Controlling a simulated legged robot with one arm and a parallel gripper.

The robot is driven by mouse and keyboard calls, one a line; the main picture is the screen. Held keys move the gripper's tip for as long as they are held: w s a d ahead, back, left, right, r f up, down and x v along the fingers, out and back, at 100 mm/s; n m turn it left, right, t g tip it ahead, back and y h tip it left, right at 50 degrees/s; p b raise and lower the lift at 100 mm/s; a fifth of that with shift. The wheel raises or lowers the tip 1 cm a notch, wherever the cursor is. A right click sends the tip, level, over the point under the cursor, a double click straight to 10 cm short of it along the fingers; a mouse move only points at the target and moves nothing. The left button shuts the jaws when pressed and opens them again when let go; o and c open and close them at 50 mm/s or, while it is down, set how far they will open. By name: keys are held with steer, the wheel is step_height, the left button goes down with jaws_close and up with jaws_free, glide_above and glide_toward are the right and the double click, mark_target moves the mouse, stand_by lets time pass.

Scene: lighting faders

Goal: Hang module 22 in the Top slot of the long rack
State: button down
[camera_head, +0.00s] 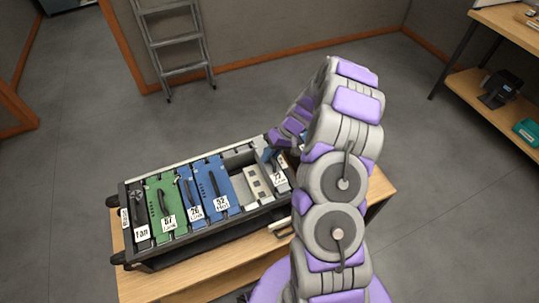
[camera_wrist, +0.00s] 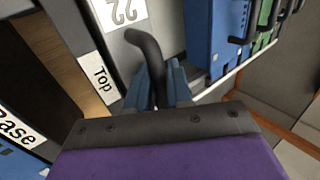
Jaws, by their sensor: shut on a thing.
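Module 22 shows in the head view by its white "22" label (camera_head: 279,178), near the right end of the long rack (camera_head: 190,240). In the wrist view its grey face and upside-down "22" label (camera_wrist: 122,14) are close. My gripper (camera_wrist: 157,88) is shut on the module's black curved handle (camera_wrist: 148,45). A white "Top" label (camera_wrist: 101,77) lies right beside the module in the wrist view. A "Base" label (camera_wrist: 18,130) is farther left. My arm hides the gripper and part of the module in the head view. I cannot tell whether the module is fully seated.
The rack also holds a grey fan module (camera_head: 140,215), a green module (camera_head: 168,205) and blue modules (camera_head: 217,185). It stands on a wooden table (camera_head: 150,287). A ladder (camera_head: 178,45) leans behind; shelving (camera_head: 500,88) stands at right. The floor between is clear.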

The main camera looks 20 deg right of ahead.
steer(key=shift+f+b, duration=0.5)
steer(key=shift+f, duration=0.45)
steer(key=c, duration=0.9)
jaws_free()
steer(key=shift+c, duration=0.2)
steer(key=shift+s, duration=0.1)
steer(key=a+r+p+v, duration=0.2)
steer(key=p+v, duration=0.3)
steer(key=v, duration=1.8)
steer(key=shift+w+a+r, duration=0.2)
steer(key=shift+w+a, duration=0.05)
steer(key=shift+a, duration=0.4)
